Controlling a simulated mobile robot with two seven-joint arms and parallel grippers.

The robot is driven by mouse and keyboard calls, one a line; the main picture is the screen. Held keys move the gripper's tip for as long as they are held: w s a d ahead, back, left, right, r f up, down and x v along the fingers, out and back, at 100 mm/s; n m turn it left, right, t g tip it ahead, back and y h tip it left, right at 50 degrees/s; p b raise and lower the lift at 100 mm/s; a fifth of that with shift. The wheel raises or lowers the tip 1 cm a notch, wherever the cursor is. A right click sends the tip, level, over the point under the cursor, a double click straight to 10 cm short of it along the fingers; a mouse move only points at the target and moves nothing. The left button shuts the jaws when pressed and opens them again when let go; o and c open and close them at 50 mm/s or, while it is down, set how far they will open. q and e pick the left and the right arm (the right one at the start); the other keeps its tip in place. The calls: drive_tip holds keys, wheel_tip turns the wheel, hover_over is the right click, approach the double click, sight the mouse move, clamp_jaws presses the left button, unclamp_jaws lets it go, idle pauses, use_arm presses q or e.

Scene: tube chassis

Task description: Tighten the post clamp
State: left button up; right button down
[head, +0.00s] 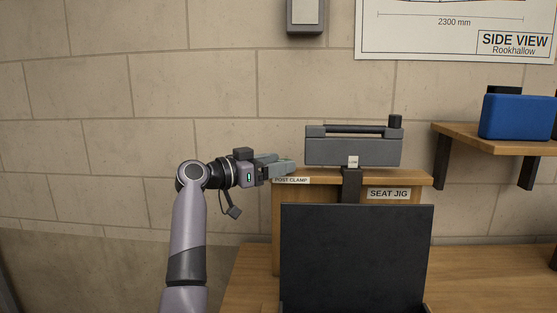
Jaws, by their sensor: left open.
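My left gripper (284,165) reaches in from the left, open, with its grey fingers pointing right at the left end of the wooden stand's top. A label reading "POST CLAMP" (291,180) is on the stand's upper left front edge, just below the fingers. I cannot make out a separate clamp handle; the fingers may hide it. A grey block with a dark bar along its top (352,151) stands on a dark post (351,186) in the middle of the stand, right of the fingers and apart from them. My right gripper is not in view.
The wooden stand (410,209) bears a "SEAT JIG" label (389,194). A large dark upright panel (357,255) blocks its lower front. A wooden bench (250,285) lies below. A shelf (462,139) with a blue box (516,117) is on the right. Left of the stand is bare wall.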

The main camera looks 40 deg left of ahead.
use_arm(q)
drive_tip(key=shift+w+d, duration=0.2)
drive_tip(key=shift+w, duration=0.25)
drive_tip(key=c, duration=1)
drive_tip(key=shift+c, duration=0.2)
